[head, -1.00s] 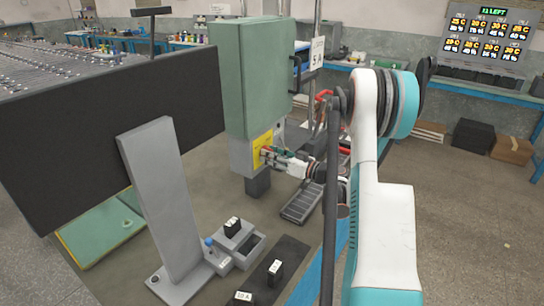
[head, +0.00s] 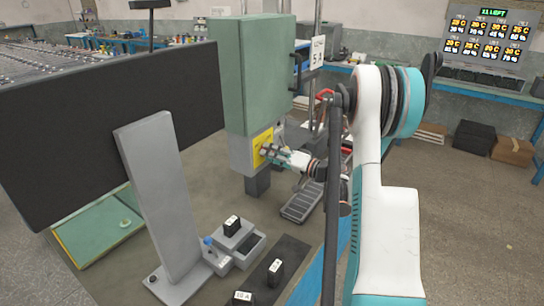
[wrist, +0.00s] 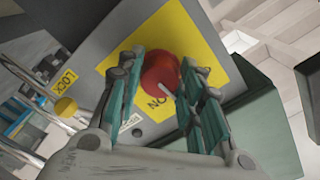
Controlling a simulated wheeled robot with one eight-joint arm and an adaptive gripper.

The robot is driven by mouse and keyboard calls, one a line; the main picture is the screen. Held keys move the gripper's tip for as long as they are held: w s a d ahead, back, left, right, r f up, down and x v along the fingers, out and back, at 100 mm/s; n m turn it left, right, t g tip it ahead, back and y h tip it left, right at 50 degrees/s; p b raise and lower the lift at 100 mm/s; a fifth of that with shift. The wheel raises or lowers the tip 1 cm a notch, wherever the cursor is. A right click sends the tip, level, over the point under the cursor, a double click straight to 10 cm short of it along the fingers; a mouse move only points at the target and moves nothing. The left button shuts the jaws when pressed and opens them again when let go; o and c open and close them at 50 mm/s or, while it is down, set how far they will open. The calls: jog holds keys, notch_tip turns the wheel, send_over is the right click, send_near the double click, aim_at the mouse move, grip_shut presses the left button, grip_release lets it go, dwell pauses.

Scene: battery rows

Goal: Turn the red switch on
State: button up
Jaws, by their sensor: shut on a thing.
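The red switch (wrist: 160,74) is a round red knob on a yellow plate (wrist: 110,62) marked "ON" on a grey box. In the wrist view the fingers of my gripper (wrist: 163,82) lie on both sides of the knob and are shut on it. The picture is tilted in this view. In the head view my gripper (head: 268,153) reaches from the right to the yellow plate (head: 262,144) on the grey box (head: 242,157) below a green cabinet (head: 262,75). The knob is hidden there by my gripper.
A yellow round button (wrist: 66,106) and a "LOCK" label sit beside the plate. A large dark panel (head: 110,125) on a grey post stands left of the cabinet. Black batteries (head: 275,270) stand on the low bench in front. A lit display board (head: 490,38) hangs at the right.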

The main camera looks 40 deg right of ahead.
jog(key=shift+m+b, duration=0.3)
jog(key=shift+m, duration=4.6)
jog(key=o, duration=1.1)
jog(key=shift+c, duration=0.2)
jog(key=shift+s, duration=0.1)
jog(key=v, duration=1.2)
